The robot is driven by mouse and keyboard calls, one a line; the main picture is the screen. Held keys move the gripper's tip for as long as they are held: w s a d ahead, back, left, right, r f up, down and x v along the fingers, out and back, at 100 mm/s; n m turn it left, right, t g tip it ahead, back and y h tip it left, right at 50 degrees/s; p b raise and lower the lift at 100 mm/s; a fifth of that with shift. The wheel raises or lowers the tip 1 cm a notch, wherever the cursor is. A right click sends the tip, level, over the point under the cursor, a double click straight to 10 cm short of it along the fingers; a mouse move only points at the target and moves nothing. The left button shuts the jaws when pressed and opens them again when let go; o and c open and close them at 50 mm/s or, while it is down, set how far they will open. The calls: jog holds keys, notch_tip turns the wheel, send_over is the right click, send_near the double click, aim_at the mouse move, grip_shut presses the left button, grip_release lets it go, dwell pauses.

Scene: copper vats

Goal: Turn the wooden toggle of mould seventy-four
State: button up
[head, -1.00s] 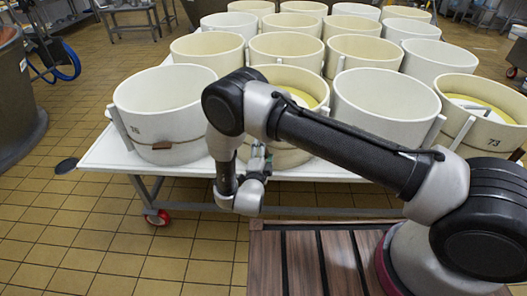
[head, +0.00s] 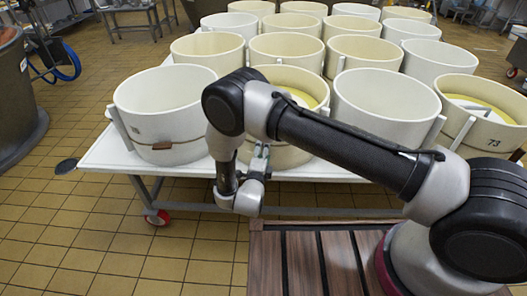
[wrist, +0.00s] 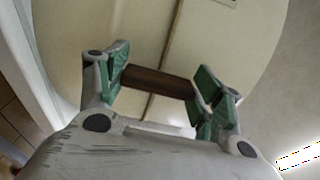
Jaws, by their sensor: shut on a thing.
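The wooden toggle (wrist: 158,82) is a short dark brown bar against the pale mould wall, on a thin cord that runs along the wall. In the wrist view my gripper (wrist: 160,92) has its green pads at the two ends of the toggle and is shut on it. The toggle lies slightly tilted in that view. In the head view my gripper (head: 260,155) is at the front wall of a cream mould (head: 292,158) in the front row. My arm hides part of this mould, its toggle and its number.
A white mould (head: 165,105) with its own brown toggle (head: 162,145) stands to the left. Another white mould (head: 385,100) stands close on the right, with mould 73 (head: 480,125) beyond. All stand on a white table (head: 110,155).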

jog(key=shift+f, duration=0.1)
jog(key=o, duration=1)
jog(key=shift+s, duration=0.15)
jog(key=s, duration=0.4)
jog(key=s+a, duration=0.1)
jog(key=s, duration=0.2)
jog(key=s+a, duration=0.1)
jog(key=s, duration=0.3)
jog(key=shift+s, duration=0.3)
jog(key=shift+s, duration=0.1)
